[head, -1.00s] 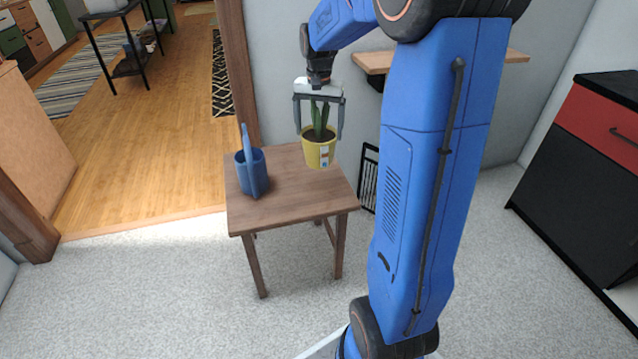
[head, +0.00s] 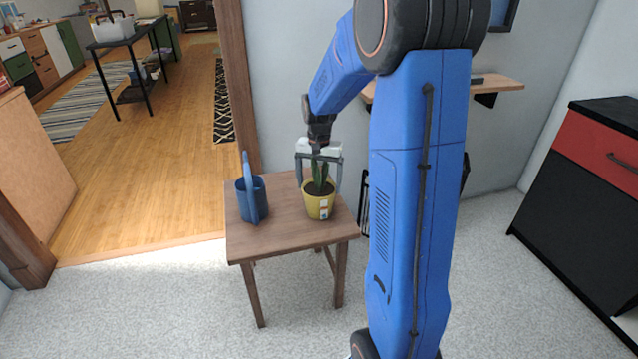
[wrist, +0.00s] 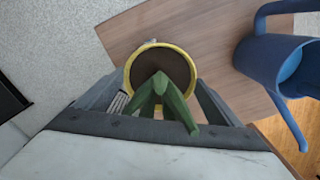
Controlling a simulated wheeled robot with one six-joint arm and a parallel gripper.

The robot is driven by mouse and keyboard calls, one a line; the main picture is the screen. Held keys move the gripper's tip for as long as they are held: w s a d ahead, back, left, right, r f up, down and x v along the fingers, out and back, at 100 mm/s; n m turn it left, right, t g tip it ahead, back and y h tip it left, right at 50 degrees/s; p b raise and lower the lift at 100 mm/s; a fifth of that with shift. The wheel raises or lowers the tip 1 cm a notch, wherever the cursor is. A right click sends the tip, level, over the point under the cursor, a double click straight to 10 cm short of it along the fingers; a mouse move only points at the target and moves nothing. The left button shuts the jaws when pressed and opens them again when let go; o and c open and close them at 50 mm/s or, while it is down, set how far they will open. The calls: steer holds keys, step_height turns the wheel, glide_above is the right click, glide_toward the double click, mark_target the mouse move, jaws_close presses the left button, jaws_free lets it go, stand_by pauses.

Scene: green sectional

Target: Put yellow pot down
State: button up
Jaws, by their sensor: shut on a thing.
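The yellow pot (head: 319,205) holds dark soil and a green plant and has a small label on its front. It is upright over the right part of the small wooden table (head: 283,237); I cannot tell whether its base touches the top. My gripper (head: 319,182) is above it, fingers on either side, shut on the pot. In the wrist view the pot's yellow rim (wrist: 158,45) shows between the fingers (wrist: 160,100), with the plant leaning toward the camera.
A blue watering can (head: 253,197) stands on the table left of the pot. A wall shelf (head: 497,86) is behind my arm. A black and red cabinet (head: 590,190) is at the right. The table's front is clear.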

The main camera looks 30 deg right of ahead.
steer(key=shift+f, duration=0.1)
steer(key=o, duration=1.9)
steer(key=shift+f, duration=0.1)
step_height(320, 180, up, 12)
steer(key=shift+f, duration=0.2)
steer(key=shift+s+a+r, duration=0.1)
steer(key=shift+s+r, duration=0.05)
steer(key=shift+r, duration=0.25)
steer(key=s+a+n+t, duration=0.2)
steer(key=s+a+n, duration=0.2)
steer(key=s, duration=1.1)
steer(key=s+a+n+t, duration=0.2)
steer(key=s+a+n, duration=0.3)
steer(key=s+a, duration=0.6)
steer(key=s, duration=0.3)
steer(key=shift+s+a+r+t, duration=0.2)
steer(key=shift+s+r+t, duration=0.15)
steer(key=shift+s+t, duration=0.05)
